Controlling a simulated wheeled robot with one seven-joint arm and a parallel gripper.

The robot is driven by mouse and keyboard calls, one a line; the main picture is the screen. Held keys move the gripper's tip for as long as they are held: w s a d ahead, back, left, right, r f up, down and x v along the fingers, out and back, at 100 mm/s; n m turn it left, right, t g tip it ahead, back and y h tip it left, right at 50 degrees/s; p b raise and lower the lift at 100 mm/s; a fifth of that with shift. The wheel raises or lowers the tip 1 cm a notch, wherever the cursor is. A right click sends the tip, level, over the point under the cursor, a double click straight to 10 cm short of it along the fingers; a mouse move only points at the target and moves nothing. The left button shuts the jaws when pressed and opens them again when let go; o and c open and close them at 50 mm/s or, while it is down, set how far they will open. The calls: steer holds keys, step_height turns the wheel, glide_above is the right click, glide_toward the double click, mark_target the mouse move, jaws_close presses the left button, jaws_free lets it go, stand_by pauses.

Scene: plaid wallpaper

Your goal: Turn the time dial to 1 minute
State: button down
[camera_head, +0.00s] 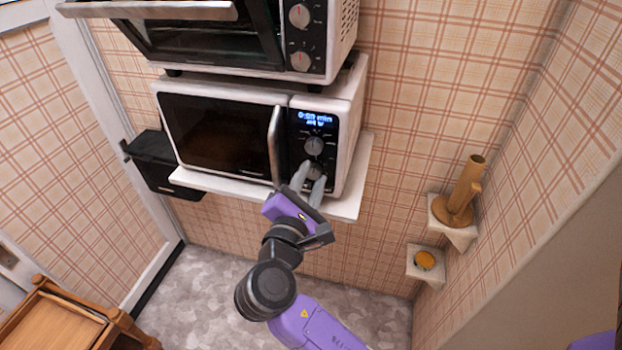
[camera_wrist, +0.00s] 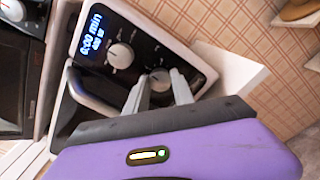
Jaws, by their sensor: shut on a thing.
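A white microwave (camera_head: 347,115) with a black control panel stands on a white shelf. Its lit display (camera_head: 315,118) shows a minutes reading; the first digit is blurred, and a second line with W sits below. Under it are an upper dial (camera_head: 313,146) and a lower dial (camera_head: 315,173). In the wrist view are the display (camera_wrist: 91,33), the upper dial (camera_wrist: 121,55) and the lower dial (camera_wrist: 160,76). My gripper (camera_head: 311,172) has its fingers on either side of the lower dial, shut on it. I cannot read which dial is labelled for time.
The microwave's door handle (camera_head: 274,145) stands out just left of the panel. A toaster oven (camera_head: 225,40) sits on top of the microwave. A black box (camera_head: 155,165) hangs at left. Small wall shelves at right hold a wooden object (camera_head: 464,193) and a round item (camera_head: 425,260).

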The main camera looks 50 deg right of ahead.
steer(key=m+b, duration=0.2)
steer(key=m, duration=0.3)
steer(key=shift+f, duration=0.2)
steer(key=shift+m+b, duration=1.55)
steer(key=shift+m, duration=0.85)
steer(key=shift+r, duration=0.1)
steer(key=c, duration=1.1)
jaws_free()
steer(key=b+v, duration=0.1)
steer(key=v, duration=0.7)
steer(key=shift+r, duration=0.1)
